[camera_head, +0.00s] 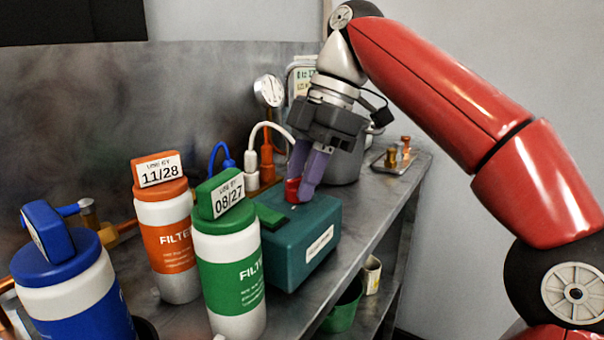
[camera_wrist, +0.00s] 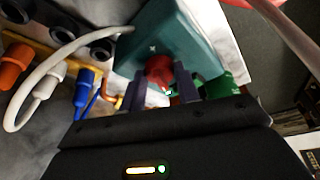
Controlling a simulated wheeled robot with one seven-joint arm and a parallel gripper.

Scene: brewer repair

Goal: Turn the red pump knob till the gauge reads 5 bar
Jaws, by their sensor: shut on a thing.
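The red pump knob (camera_head: 292,190) sits on top of the teal pump box (camera_head: 309,234) on the bench. My gripper (camera_head: 300,185) points down from above and is shut on the knob, with its purple fingers on either side. In the wrist view the red knob (camera_wrist: 159,72) shows between the two fingertips (camera_wrist: 160,90), against the teal box (camera_wrist: 175,35). The round white gauge (camera_head: 269,90) stands behind the box on an orange pipe. Its face is too small to read.
Blue (camera_head: 75,285), orange (camera_head: 165,240) and green (camera_head: 228,265) filter bottles stand to the left of the box. A metal pot (camera_head: 347,160) and a small tray (camera_head: 388,166) stand behind it. A green bucket (camera_head: 343,310) is below the bench edge. White and blue hoses run behind the box.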

